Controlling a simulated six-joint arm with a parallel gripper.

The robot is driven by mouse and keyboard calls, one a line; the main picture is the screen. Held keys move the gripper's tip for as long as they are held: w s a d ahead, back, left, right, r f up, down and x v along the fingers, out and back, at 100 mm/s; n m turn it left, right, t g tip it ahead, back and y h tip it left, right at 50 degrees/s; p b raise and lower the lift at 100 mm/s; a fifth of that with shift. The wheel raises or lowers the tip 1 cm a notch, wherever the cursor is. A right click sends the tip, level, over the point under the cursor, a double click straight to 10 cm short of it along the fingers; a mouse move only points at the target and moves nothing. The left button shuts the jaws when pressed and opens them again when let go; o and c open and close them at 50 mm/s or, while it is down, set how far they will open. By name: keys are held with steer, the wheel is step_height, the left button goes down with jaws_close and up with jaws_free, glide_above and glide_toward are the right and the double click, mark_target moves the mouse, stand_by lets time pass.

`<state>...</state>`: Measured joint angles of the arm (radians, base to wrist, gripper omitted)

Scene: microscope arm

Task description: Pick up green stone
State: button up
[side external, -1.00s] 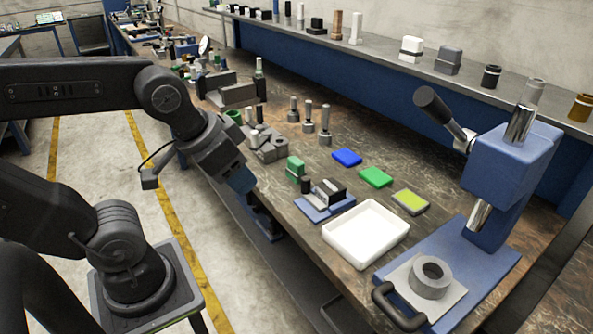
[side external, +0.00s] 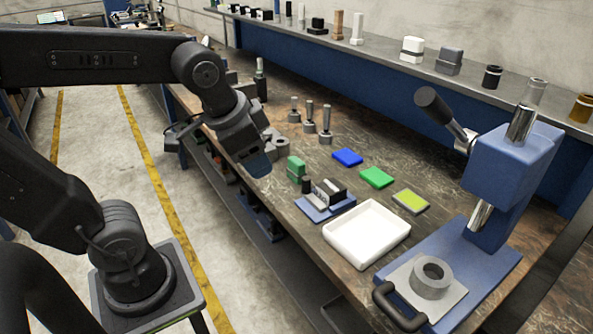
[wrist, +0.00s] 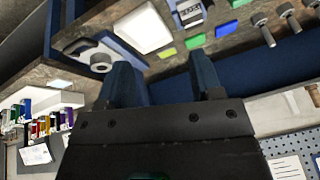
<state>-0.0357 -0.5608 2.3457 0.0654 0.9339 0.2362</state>
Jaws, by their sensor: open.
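A flat green stone (side external: 376,177) lies on the bench between a blue stone (side external: 347,157) and a yellow-green stone (side external: 410,202). It also shows in the wrist view (wrist: 196,42), beyond the fingertips. A taller green block (side external: 296,168) stands to its left, closer to my arm. My gripper (side external: 258,166) hangs over the bench's front edge, left of the green block and well apart from the flat green stone. In the wrist view its two blue fingers (wrist: 163,64) are spread with nothing between them.
A white tray (side external: 366,233) and a blue fixture (side external: 325,204) with grey and black parts stand in front of the stones. A blue press (side external: 475,220) stands at the right. Several upright metal pins (side external: 309,120) stand behind the gripper. A shelf (side external: 460,75) runs along the back.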

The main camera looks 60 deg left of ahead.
steer(key=w+a+f+m+g+y, duration=0.1)
steer(key=w+a+m, duration=0.25)
steer(key=w, duration=0.25)
steer(key=w+a+m+g+y, duration=0.1)
steer(key=w+a+m+g, duration=0.1)
steer(key=w+a+m, duration=0.3)
steer(key=m+g+y, duration=0.2)
steer(key=m, duration=0.4)
glide_toward(297, 160)
steer(key=x, duration=0.6)
steer(key=shift+s+a, duration=0.1)
steer(key=shift+a, duration=0.25)
steer(key=shift+d+x, duration=0.15)
steer(key=shift+x, duration=1.3)
steer(key=shift+d+x, duration=0.1)
steer(key=shift+x, duration=1.35)
steer(key=shift+f, duration=0.15)
steer(key=shift+c, duration=0.3)
steer(key=c, duration=0.9)
steer(key=shift+c, duration=0.2)
steer(key=shift+r, duration=0.2)
